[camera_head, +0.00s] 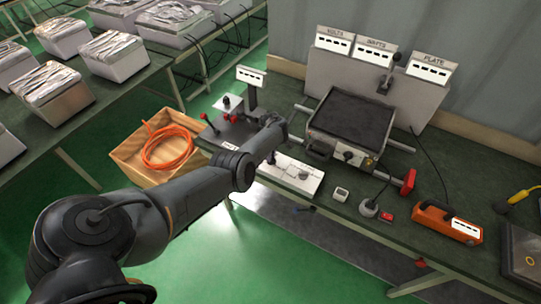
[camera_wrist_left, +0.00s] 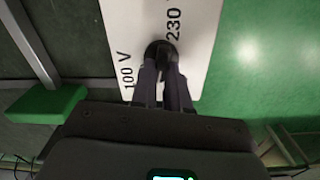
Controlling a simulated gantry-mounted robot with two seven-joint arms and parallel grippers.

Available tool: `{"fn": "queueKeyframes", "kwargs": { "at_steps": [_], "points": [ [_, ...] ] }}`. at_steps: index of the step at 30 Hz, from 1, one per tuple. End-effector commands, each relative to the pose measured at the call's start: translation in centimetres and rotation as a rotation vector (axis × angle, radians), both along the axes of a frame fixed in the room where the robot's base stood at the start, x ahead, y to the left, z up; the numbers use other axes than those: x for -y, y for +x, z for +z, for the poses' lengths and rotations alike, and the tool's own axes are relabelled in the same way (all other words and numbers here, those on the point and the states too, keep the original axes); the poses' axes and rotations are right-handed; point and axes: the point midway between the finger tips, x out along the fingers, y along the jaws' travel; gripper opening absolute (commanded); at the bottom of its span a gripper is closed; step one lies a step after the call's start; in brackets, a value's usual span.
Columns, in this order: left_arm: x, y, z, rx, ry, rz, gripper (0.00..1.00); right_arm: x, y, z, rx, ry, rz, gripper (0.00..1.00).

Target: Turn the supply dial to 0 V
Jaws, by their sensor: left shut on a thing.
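The supply dial is a small dark round knob (camera_wrist_left: 161,50) on a white plate (camera_wrist_left: 195,75) in the left wrist view. The plate carries the printed labels "100 V" and "230"; no 0 V mark is visible. My left gripper (camera_wrist_left: 163,65) is shut on the knob, its fingers covering much of it. Which mark the dial points to cannot be read. In the head view, my left arm reaches from the lower left to the bench, with the gripper (camera_head: 271,158) at the left end of the white panel (camera_head: 290,172). My right gripper is out of view.
A dark-topped heater box (camera_head: 350,118) stands behind the panel, with VOLTS, WATTS and PLATE displays (camera_head: 430,67) beyond. A wooden crate with an orange cable (camera_head: 167,146) is left of the bench. An orange meter (camera_head: 447,222) lies to the right. Green floor borders the bench front.

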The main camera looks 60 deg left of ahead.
Motion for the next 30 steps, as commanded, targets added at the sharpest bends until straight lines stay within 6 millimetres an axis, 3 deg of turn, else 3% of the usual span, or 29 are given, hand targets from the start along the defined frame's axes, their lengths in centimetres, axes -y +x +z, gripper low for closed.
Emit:
{"fn": "queueKeyframes", "kwargs": {
  "at_steps": [18, 30],
  "points": [
    [0.3, -0.2, -0.1, 0.002, -0.003, 0.565, 0.0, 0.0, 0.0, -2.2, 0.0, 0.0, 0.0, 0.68],
    [0.4, -0.4, 0.0, 0.002, -0.001, 0.775, 0.0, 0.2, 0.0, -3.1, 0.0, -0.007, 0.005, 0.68]
  ]
}}
